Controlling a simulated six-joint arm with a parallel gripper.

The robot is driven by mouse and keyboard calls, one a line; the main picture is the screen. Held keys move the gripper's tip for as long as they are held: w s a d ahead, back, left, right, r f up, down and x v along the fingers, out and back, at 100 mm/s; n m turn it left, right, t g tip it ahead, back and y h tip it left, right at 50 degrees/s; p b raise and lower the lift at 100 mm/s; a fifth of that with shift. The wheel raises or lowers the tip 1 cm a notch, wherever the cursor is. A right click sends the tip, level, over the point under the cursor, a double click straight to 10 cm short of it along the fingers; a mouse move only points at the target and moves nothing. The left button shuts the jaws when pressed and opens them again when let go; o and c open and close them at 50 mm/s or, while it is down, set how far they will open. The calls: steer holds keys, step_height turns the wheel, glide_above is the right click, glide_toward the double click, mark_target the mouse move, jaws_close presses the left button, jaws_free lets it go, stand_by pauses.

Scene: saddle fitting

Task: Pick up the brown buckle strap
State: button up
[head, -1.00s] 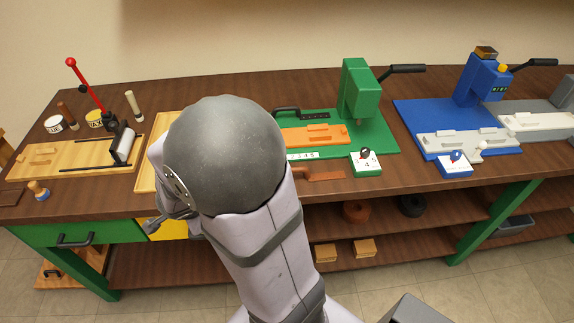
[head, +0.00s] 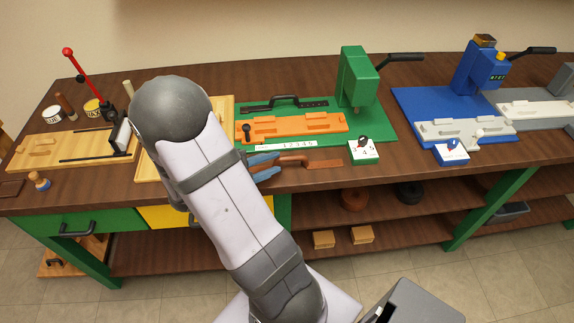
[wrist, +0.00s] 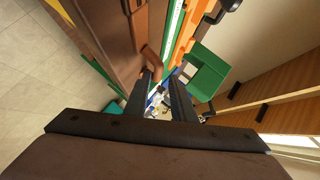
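A flat brown strap-like piece (head: 320,163) lies near the front edge of the bench, in front of the green press, in the head view. Its left part is darker; I cannot make out a buckle. A brown piece (wrist: 151,58), possibly the same one, shows beyond the fingertips in the wrist view. My gripper (wrist: 162,85) shows there with two dark fingers apart and nothing between them.
Blue-grey objects (head: 264,160) lie left of the brown piece. The green press (head: 368,118) stands behind, with an orange plate (head: 295,126) on its base. A numbered dial block (head: 363,151) is to the right. A blue press (head: 420,100) stands farther right.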

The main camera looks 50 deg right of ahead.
mark_target(284, 160)
steer(key=shift+p+x, duration=0.95)
steer(key=shift+x, duration=2.6)
steer(key=shift+f, duration=0.2)
jaws_close()
